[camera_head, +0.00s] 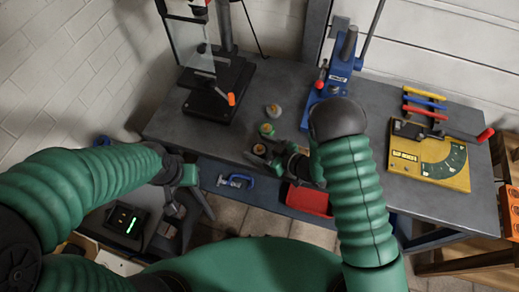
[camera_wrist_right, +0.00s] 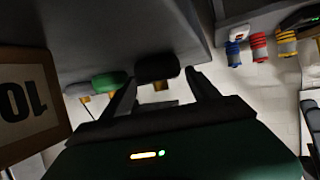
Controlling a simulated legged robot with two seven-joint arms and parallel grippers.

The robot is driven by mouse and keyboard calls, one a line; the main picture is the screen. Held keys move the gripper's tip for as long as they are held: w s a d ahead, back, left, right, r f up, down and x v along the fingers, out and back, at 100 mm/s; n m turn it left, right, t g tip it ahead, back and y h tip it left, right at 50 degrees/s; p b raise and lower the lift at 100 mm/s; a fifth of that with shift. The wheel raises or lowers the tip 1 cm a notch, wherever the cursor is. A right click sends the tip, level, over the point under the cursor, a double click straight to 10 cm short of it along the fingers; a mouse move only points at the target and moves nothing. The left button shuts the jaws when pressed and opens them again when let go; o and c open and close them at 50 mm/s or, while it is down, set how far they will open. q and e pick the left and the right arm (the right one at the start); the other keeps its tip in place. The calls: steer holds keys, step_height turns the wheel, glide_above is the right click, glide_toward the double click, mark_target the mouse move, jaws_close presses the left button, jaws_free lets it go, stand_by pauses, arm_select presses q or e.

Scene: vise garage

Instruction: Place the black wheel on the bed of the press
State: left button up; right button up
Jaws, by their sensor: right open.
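The black wheel (camera_wrist_right: 158,68) is between the two spread fingers of my right gripper (camera_wrist_right: 160,88) in the right wrist view, with a gap on each side. In the head view the right gripper (camera_head: 264,157) is open at the table's front edge, around the black wheel (camera_head: 259,149). A green wheel (camera_head: 266,129) and a grey wheel (camera_head: 273,111) stand behind it in a row. The blue press (camera_head: 340,76) is at the back, right of the wheels; my right arm partly hides its base. My left gripper (camera_head: 198,207) is open and empty, low in front of the table.
A drill press (camera_head: 218,84) stands at the table's back left. A yellow gauge board (camera_head: 430,156) and coloured-handled tools (camera_head: 424,104) lie to the right. A red bin (camera_head: 308,200) and a blue clamp (camera_head: 235,181) are at the front below the tabletop.

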steer(key=shift+s+a, duration=0.1)
steer(key=shift+a, duration=0.05)
steer(key=c, duration=0.3)
steer(key=shift+d, duration=0.2)
jaws_close()
steer(key=shift+r, duration=0.1)
